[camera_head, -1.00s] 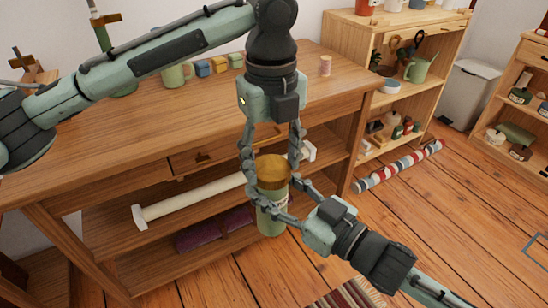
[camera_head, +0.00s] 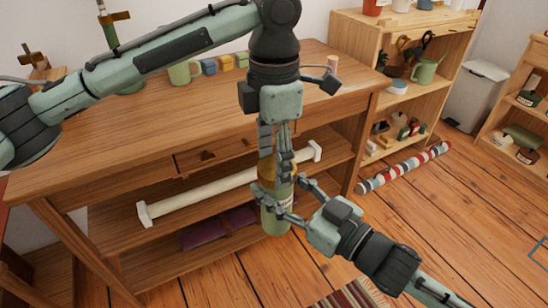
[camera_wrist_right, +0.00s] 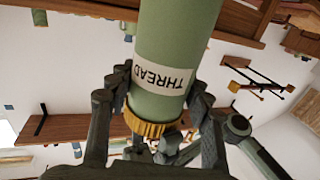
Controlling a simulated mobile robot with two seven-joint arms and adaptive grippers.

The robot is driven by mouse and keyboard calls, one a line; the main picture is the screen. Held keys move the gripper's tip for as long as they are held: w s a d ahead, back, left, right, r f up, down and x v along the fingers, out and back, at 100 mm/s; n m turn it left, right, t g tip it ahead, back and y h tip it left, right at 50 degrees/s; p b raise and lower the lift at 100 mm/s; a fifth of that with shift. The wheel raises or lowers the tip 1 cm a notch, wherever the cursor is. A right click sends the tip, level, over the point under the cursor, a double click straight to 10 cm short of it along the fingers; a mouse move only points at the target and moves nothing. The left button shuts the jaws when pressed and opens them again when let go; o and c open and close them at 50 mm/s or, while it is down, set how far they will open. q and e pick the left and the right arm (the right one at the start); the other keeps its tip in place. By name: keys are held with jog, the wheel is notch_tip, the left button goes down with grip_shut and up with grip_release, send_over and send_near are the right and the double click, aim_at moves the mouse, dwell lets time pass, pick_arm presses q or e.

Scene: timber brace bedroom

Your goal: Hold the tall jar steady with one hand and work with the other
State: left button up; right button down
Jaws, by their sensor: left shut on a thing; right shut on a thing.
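The tall jar (camera_head: 274,217) is green with a yellow-brown lid (camera_head: 265,171) and stands upright in front of the wooden workbench. My left gripper (camera_head: 275,165) reaches down from above and is shut on the lid, its fingers seen nearly edge-on and hiding part of it. My right gripper (camera_head: 280,196) comes in from the lower right and is shut on the jar's body just below the lid. In the right wrist view the jar (camera_wrist_right: 178,35) appears upside down, with a pale label (camera_wrist_right: 165,78) reading THREAD and the ridged lid (camera_wrist_right: 150,127) close to the fingers.
The workbench (camera_head: 130,140) stands behind the jar, with a white-ended roller (camera_head: 215,188) on its shelf. A green mug (camera_head: 183,72) and small colored blocks sit on top. A striped roll (camera_head: 405,167) lies on the floor by the shelf unit.

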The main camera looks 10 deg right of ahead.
pick_arm(q)
jog(key=o, duration=0.8)
jog(key=shift+r, duration=0.1)
jog(key=shift+r, duration=2.15)
jog(key=shift+c, duration=0.3)
